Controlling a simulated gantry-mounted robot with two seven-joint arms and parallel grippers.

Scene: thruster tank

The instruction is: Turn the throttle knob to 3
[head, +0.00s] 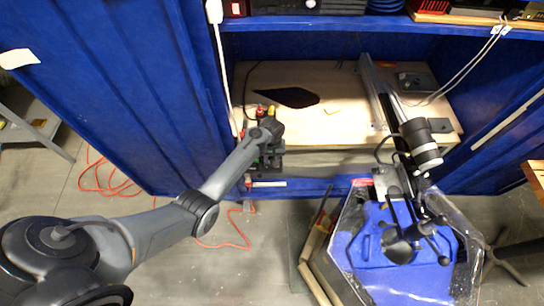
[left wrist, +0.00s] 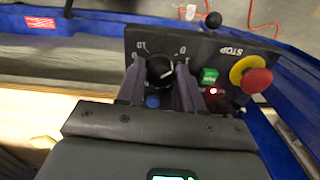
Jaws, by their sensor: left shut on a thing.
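The throttle knob (left wrist: 160,70) is a round black dial with a pale pointer mark, on a black control panel (left wrist: 215,45). In the left wrist view the panel's printing is upside down, and part of the scale around the knob is hidden by my fingers. I cannot read which number the mark points to. My left gripper (left wrist: 160,88) is shut on the knob, one finger on each side. In the head view my left gripper (head: 268,132) is at the small control box on the left of the bench, mostly hiding the knob. My right gripper is not in view.
Beside the knob are a red stop button (left wrist: 256,80) on a yellow collar, a green button (left wrist: 209,76), a red light and a blue button (left wrist: 152,101). A blue tank (head: 390,262) with clear sheeting stands front right. Blue walls flank the wooden bench top (head: 330,125).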

